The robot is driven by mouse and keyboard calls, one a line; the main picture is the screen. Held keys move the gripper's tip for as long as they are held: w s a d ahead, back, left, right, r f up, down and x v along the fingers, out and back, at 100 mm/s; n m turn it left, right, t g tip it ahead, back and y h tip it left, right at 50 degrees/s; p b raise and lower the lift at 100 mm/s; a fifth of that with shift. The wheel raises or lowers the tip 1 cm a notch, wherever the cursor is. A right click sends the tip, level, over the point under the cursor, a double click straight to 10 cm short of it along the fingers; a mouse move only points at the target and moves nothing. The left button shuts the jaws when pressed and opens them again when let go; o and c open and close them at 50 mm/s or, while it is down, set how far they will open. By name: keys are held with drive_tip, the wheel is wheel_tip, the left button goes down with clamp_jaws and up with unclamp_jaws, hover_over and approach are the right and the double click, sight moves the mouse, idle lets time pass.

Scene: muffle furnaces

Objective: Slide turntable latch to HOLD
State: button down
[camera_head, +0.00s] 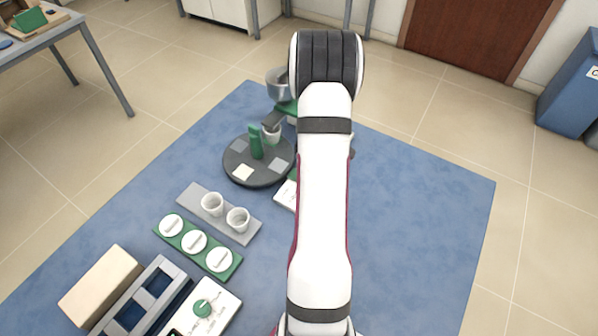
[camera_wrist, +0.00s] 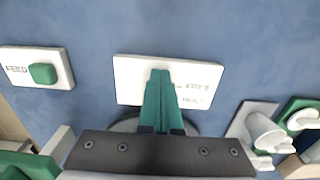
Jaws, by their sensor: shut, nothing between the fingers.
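A white plate (camera_wrist: 135,80) with small printed lettering lies beneath my gripper in the wrist view. The lettering is on its right half and too blurred to read surely. My gripper (camera_wrist: 160,78) has its green fingers together, empty, with the tips over the middle of this plate. I cannot tell whether they touch it. No latch slider shows clearly; the fingers may cover it. In the head view the dark round turntable (camera_head: 240,179) carries pale tiles, a green post (camera_head: 256,143) and a white cup (camera_head: 272,134). My arm hides the gripper there.
A white FEED plate with a green button (camera_wrist: 43,74) lies at the left in the wrist view. In the head view, a grey tray (camera_head: 190,198) holds two white cups, beside a green strip (camera_head: 164,233) with white discs. The blue mat is clear at right.

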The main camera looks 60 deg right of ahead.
drive_tip(key=shift+w, duration=0.15)
drive_tip(key=shift+w, duration=1.1)
drive_tip(key=shift+s, duration=0.4)
drive_tip(key=shift+r, duration=3.55)
